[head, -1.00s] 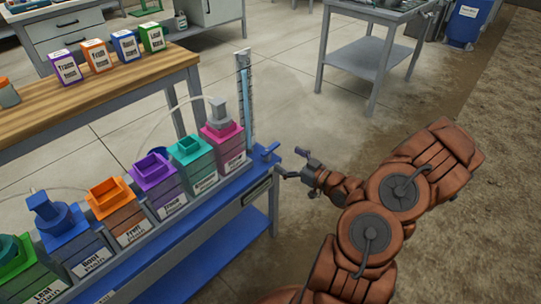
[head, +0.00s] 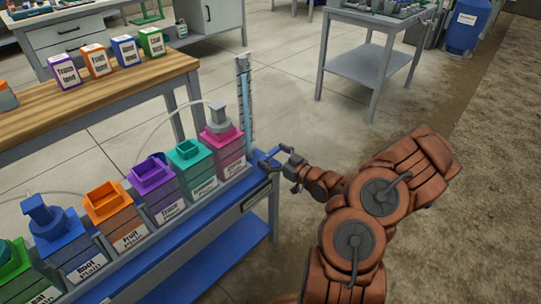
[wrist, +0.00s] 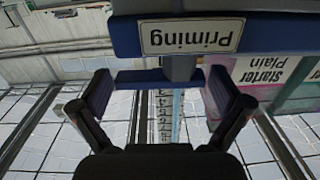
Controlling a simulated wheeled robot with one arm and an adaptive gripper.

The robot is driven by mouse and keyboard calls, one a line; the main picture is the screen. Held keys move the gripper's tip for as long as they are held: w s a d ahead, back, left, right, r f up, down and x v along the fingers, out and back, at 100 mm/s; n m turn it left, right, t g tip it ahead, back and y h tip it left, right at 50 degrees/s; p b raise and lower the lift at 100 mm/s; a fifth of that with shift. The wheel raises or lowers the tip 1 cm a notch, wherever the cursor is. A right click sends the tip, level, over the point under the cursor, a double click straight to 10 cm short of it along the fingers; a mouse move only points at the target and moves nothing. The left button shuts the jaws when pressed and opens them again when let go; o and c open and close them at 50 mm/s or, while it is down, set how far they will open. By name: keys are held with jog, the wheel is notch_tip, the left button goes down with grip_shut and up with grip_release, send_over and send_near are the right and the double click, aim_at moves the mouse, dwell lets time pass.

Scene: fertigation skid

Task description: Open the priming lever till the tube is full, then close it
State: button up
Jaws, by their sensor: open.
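The priming lever is a small blue handle (head: 267,162) at the right end of the blue skid bench. In the wrist view, its blue bar (wrist: 140,77) lies crosswise between my fingers. My gripper (head: 282,161) is open at the lever; in the wrist view, the open gripper (wrist: 160,92) has one finger near each end of the bar. I cannot tell whether they touch it. The upright clear tube (head: 245,100) with a scale stands behind the lever and shows light blue inside; its exact level is unclear. An upside-down "Priming" plate (wrist: 192,37) shows close up.
A pink container (head: 223,143) labelled "Starter Plain" (wrist: 275,68) stands beside the lever. Several coloured containers line the blue bench (head: 205,208) leftward. A wooden table (head: 120,84) with boxes stands behind. Open floor lies to the right.

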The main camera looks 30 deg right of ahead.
jog(key=shift+w, duration=0.3)
jog(key=c, duration=0.9)
